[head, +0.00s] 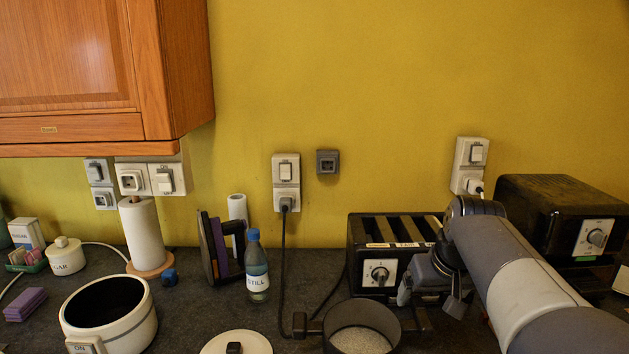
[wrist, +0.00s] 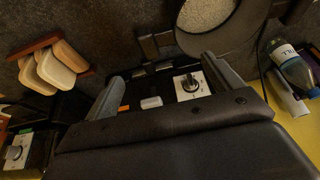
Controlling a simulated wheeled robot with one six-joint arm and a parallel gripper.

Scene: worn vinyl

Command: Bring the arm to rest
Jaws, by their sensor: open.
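My arm (head: 520,275) reaches in from the lower right of the head view. My gripper (head: 430,298) is at its end, in front of the right part of a black toaster (head: 372,290) with a silver dial panel. In the wrist view my gripper (wrist: 162,88) has its two fingers wide apart with nothing held between them. The toaster's dial panel (wrist: 192,86) and a small white lever show between and beyond the fingers. I cannot tell whether a finger touches the toaster. The toaster's right end is hidden behind my gripper in the head view.
A pot of pale grains (head: 362,328) stands in front of the toaster. A second black appliance (head: 560,215) is at right. A bottle (head: 257,268), iron (head: 215,248), paper roll (head: 143,235) and white cooker (head: 110,315) stand left. A cabinet (head: 95,70) hangs upper left.

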